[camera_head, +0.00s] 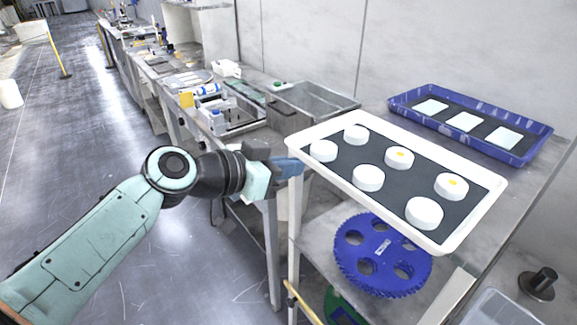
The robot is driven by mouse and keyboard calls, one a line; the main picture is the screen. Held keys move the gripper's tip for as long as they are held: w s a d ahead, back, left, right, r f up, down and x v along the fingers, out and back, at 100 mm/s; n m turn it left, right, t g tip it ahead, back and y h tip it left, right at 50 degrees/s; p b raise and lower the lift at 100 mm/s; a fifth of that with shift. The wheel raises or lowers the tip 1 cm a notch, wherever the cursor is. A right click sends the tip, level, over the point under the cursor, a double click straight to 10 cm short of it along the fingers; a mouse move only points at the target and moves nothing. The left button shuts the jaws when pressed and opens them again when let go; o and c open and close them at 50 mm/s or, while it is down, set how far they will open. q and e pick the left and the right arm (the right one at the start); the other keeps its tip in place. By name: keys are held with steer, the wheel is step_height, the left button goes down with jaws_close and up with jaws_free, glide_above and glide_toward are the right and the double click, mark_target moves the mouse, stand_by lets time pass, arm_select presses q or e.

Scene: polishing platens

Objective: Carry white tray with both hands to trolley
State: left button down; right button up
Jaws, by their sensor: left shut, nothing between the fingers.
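The white tray (336,181) lies on a grey metal bench top at the right, its near side at the bench's front edge. It has a dark mat (378,158) bearing several round white blocks (369,178), two with yellow marks. My left gripper (290,168) is shut and empty, its blue fingers beside the tray's left end. I cannot tell whether they touch the rim. My right gripper is out of view. I cannot pick out a trolley for certain.
A blue tray (397,99) with pale square pieces lies behind the white tray. A blue toothed disc (383,262) sits on the shelf below. A metal sink (318,99) and cluttered benches run back along the wall. The floor (90,150) at left is mostly clear.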

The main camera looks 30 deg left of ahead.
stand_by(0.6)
arm_select(q)
steer(key=f+v, duration=0.2)
steer(key=v, duration=0.9)
steer(key=shift+s+a+b, duration=0.4)
steer(key=shift+s, duration=0.35)
